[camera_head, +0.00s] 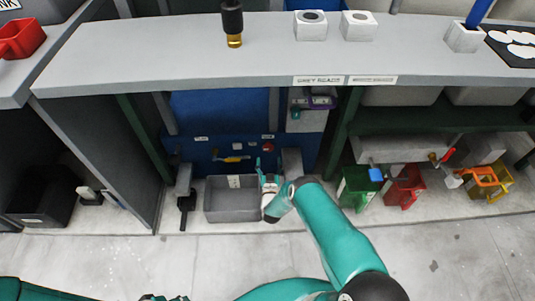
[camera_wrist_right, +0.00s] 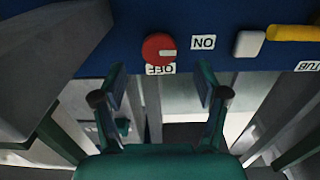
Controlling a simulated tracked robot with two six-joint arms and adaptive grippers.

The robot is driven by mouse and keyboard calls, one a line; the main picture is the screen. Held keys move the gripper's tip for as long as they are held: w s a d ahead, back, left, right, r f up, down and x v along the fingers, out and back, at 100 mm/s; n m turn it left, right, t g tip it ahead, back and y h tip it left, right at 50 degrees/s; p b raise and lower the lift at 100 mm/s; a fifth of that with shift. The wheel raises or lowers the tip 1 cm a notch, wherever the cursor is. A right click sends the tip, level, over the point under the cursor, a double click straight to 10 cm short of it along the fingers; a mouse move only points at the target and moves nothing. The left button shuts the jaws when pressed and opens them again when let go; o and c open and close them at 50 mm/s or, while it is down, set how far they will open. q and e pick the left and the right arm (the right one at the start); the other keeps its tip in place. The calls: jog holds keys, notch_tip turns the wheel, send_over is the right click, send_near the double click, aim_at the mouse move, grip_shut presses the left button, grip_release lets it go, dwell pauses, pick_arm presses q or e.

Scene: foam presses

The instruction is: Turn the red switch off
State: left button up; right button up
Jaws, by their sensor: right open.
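The red switch (camera_wrist_right: 156,46) is a round knob on a blue panel (camera_wrist_right: 100,50). In the right wrist view its white mark points right, toward the upside-down ON label (camera_wrist_right: 203,43); the OFF label (camera_wrist_right: 160,69) is just below it, partly covered by the knob. In the head view the switch (camera_head: 268,147) is small on the panel under the counter. My right gripper (camera_wrist_right: 162,85) is open and empty, its fingers to either side just short of the knob; in the head view it (camera_head: 268,170) is in front of the panel. Small parts at the bottom edge may be my left gripper (camera_head: 162,297).
A yellow handle (camera_wrist_right: 292,33) and a pale square button (camera_wrist_right: 249,44) are right of the switch in the wrist view. A grey bin (camera_head: 230,212) stands below the panel. The grey counter (camera_head: 180,60) overhangs it. Green and red bins (camera_head: 405,190) stand right.

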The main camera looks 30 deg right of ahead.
aim_at(268, 150)
jog(key=b+x, duration=0.1)
jog(key=x, duration=0.3)
jog(key=shift+w+d+f+b, duration=0.2)
jog(key=shift+w+b, duration=0.1)
jog(key=shift+b, duration=0.1)
jog(key=shift+w+d+r, duration=0.2)
jog(key=shift+w+d, duration=0.2)
jog(key=shift+w, duration=0.25)
jog(key=shift+c, duration=0.2)
jog(key=c, duration=1.1)
jog(key=shift+a, duration=0.15)
jog(key=shift+b, duration=0.3)
